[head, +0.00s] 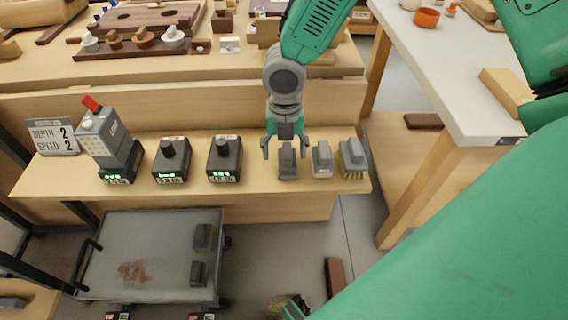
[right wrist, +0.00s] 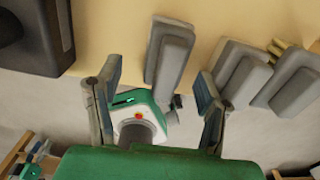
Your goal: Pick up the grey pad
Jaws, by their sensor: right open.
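Three grey block-shaped tools stand in a row at the right end of the wooden shelf (head: 255,194). The leftmost, a dark grey pad (head: 287,165), is between the fingers of my right gripper (head: 286,150). In the right wrist view this pad (right wrist: 170,58) lies ahead of the spread fingers (right wrist: 158,105), with clear gaps to both sides. My right gripper is open and holds nothing. Whether the pad's lower part differs from the others is hard to see. My left gripper is not in view.
Close on the right stand a second grey tool with a pale lower part (head: 322,160) and a brush with yellowish bristles (head: 354,160). Dark boxes with knobs (head: 224,160) stand left on the shelf. A grey cart (head: 150,245) is below, a white table (head: 440,60) at right.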

